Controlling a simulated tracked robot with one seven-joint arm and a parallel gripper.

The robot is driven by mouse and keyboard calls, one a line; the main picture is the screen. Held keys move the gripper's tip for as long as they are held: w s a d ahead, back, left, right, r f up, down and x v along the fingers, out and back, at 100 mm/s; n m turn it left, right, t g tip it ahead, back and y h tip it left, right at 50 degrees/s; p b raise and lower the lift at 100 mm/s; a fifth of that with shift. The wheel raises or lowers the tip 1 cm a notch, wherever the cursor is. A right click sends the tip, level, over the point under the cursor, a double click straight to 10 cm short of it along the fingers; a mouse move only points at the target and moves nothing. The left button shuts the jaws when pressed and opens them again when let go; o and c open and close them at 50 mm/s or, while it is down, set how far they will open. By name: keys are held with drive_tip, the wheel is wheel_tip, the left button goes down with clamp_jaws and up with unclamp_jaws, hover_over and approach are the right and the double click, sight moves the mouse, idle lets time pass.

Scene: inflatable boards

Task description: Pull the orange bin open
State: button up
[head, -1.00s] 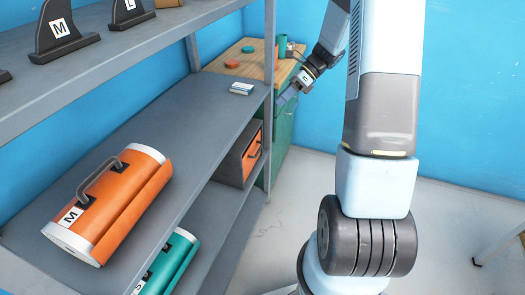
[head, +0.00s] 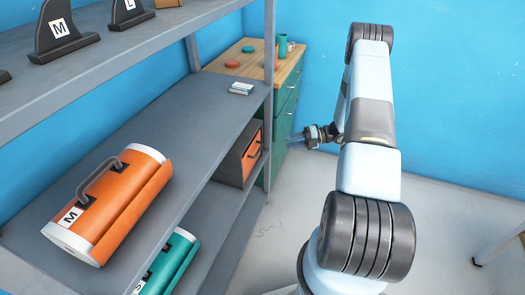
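The orange bin (head: 252,158) has a dark handle on its front and sits in a grey housing (head: 229,168) at the far end of the lower shelf. Its front faces right, and it looks closed. My gripper (head: 294,138) is to the right of the bin in the picture, its fingers pointing left. A gap shows between the gripper and the bin's handle, with a shelf post near the bin's front. The fingers are too small to tell whether they are open or shut.
The grey shelf rack (head: 190,110) holds an orange roll (head: 125,205) marked M, with a teal roll (head: 170,262) below. A green cabinet (head: 285,115) with a wooden top stands behind my gripper. Floor right of the rack (head: 255,230) is clear.

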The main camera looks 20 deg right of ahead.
drive_tip(key=w+a+f, duration=0.1)
drive_tip(key=a+f, duration=0.1)
drive_tip(key=a, duration=0.4)
drive_tip(key=w+a+f+m, duration=0.1)
drive_tip(key=w+a+f, duration=0.1)
drive_tip(key=a, duration=0.4)
drive_tip(key=shift+a+f+t, duration=0.2)
drive_tip(key=shift+a+t, duration=0.1)
drive_tip(key=shift+a, duration=0.1)
drive_tip(key=shift+c, duration=0.2)
clamp_jaws()
